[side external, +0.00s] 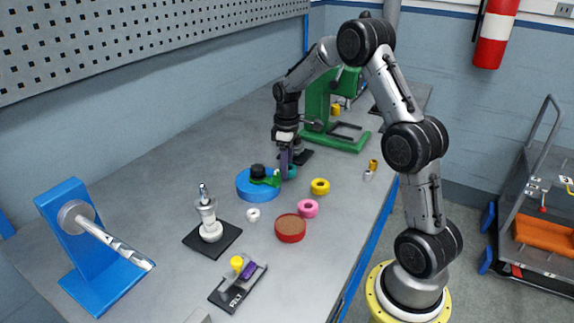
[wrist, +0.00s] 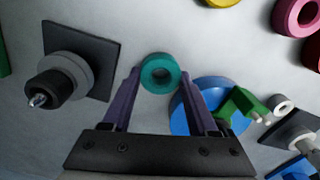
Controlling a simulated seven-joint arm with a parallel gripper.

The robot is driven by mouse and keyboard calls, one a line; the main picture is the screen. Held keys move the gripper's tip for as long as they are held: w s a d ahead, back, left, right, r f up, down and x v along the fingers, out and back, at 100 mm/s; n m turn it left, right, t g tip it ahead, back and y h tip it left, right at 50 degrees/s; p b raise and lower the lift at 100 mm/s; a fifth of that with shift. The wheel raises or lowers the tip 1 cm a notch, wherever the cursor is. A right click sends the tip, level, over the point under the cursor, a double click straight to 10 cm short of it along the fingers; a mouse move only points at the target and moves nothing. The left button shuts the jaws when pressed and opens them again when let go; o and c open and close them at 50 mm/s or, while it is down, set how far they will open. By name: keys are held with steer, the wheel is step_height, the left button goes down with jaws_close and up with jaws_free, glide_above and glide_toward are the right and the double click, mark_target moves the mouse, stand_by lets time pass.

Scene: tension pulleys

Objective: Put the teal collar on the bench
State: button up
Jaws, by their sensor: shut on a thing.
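The teal collar (wrist: 160,73) is a ring with a dark round hole, gripped between the tips of my purple fingers. It also shows partly in the side external view (side external: 291,171), just right of the blue round block. My gripper (side external: 286,163) points down over the bench (side external: 180,160), with its fingers closed on the collar's two sides. In the wrist view my gripper (wrist: 160,77) has the collar at its tips. The collar is at or close to bench height; I cannot tell whether it touches the surface.
A blue round block (side external: 256,188) with a green part (side external: 265,179) stands close left of the collar. A yellow ring (side external: 320,186), pink ring (side external: 308,208) and red-brown disc (side external: 290,229) lie nearer. A black-based post (wrist: 72,75) is close by. A green press (side external: 322,110) stands behind.

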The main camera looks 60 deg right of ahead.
steer(key=shift+f, duration=0.15)
steer(key=o, duration=1.3)
steer(key=shift+o, duration=0.2)
step_height(320, 180, up, 12)
steer(key=s+a+r+t, duration=0.1)
steer(key=s+a+r, duration=0.2)
steer(key=a+r, duration=0.25)
steer(key=s+a+r+m+t, duration=0.1)
steer(key=s+a+r+t, duration=0.1)
steer(key=s+a, duration=0.65)
steer(key=s+a+f+m+t, duration=0.1)
steer(key=s+a, duration=0.2)
steer(key=s, duration=0.3)
steer(key=s+a+f+m+t, duration=0.1)
steer(key=s+a+f, duration=0.1)
steer(key=s+a, duration=0.2)
steer(key=shift+s+f+t, duration=0.3)
steer(key=shift+s, duration=0.85)
